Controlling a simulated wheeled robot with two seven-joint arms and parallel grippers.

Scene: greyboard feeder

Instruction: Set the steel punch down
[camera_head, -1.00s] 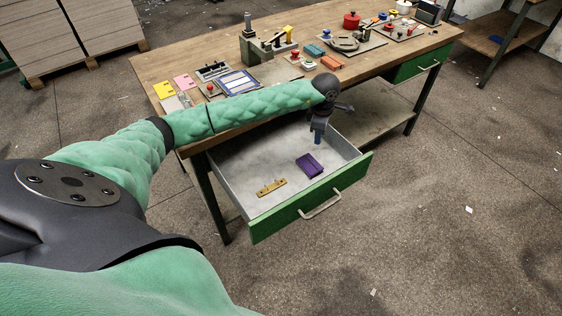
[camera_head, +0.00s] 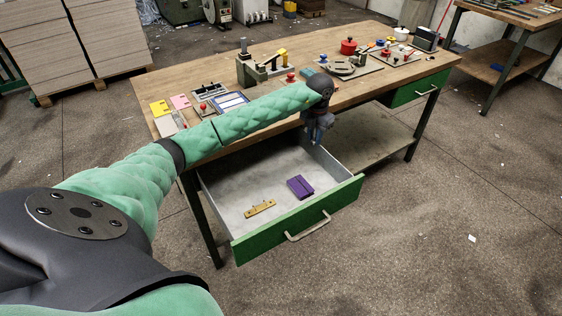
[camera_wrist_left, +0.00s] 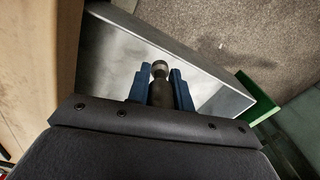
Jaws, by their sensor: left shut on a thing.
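My left gripper (camera_head: 317,139) hangs at the right side of the open drawer (camera_head: 225,190), close to the bench's front edge. In the left wrist view its two blue fingers (camera_wrist_left: 160,80) are shut on the steel punch (camera_wrist_left: 159,69), a dark cylinder with a bright metal end. The grey drawer floor shows beyond the punch in that view. I cannot tell the height of the punch above it. In the head view the punch is too small and dark to make out. My right gripper is not in view.
A purple block (camera_head: 300,187) and a brass-coloured bar (camera_head: 260,208) lie in the drawer, with bare floor around them. The wooden bench top (camera_head: 300,50) carries several tools and fixtures. A second green drawer (camera_head: 415,90) is at the right.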

